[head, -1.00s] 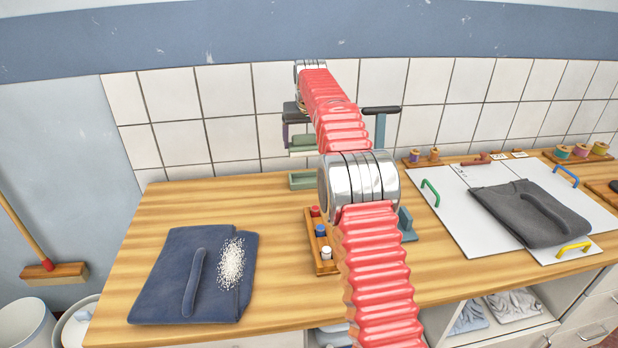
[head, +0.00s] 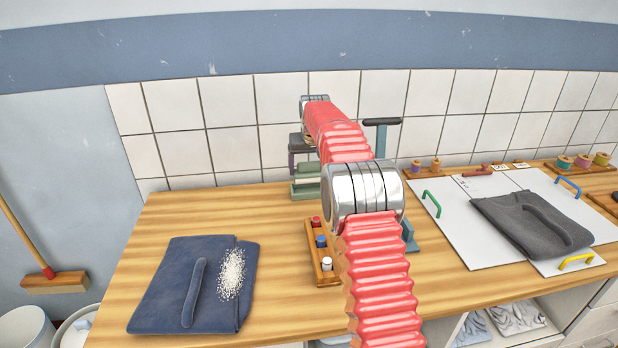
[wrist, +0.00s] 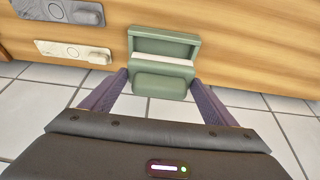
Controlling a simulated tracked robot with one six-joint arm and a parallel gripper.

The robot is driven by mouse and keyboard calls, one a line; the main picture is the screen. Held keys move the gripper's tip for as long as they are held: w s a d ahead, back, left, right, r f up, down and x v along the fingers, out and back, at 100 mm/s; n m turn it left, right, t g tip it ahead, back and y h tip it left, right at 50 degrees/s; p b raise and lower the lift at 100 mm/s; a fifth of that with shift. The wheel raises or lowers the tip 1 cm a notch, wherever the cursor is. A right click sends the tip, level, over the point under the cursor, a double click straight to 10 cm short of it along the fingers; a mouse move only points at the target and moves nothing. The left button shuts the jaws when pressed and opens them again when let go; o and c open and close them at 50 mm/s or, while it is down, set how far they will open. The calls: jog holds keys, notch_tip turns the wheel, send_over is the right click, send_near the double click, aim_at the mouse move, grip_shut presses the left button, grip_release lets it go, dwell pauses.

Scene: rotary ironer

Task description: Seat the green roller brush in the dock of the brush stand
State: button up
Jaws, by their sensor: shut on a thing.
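My gripper (wrist: 160,100) has purple fingers, shut on the green roller brush (wrist: 160,85) in the wrist view. In the head view the dark gripper body (head: 303,146) hangs at the back of the bench, with the green brush (head: 307,170) below it. A green dock (wrist: 164,38) lies just beyond the brush in the wrist view, with a pale strip between them. In the head view the dock (head: 304,190) sits on the bench directly under the brush. I cannot tell whether brush and dock touch. My arm hides part of this area.
A teal post with a dark bar (head: 382,122) rises right of my arm. A wooden rack of small bottles (head: 320,248) stands in front. Folded navy cloth with white grains (head: 190,285) lies left; a grey garment (head: 530,222) lies on white board right. The tiled wall is close behind.

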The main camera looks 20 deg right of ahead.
aim_at(310, 172)
jog(key=shift+f, duration=0.1)
jog(key=shift+f, duration=1.75)
jog(key=o, duration=1.1)
jog(key=v, duration=1.2)
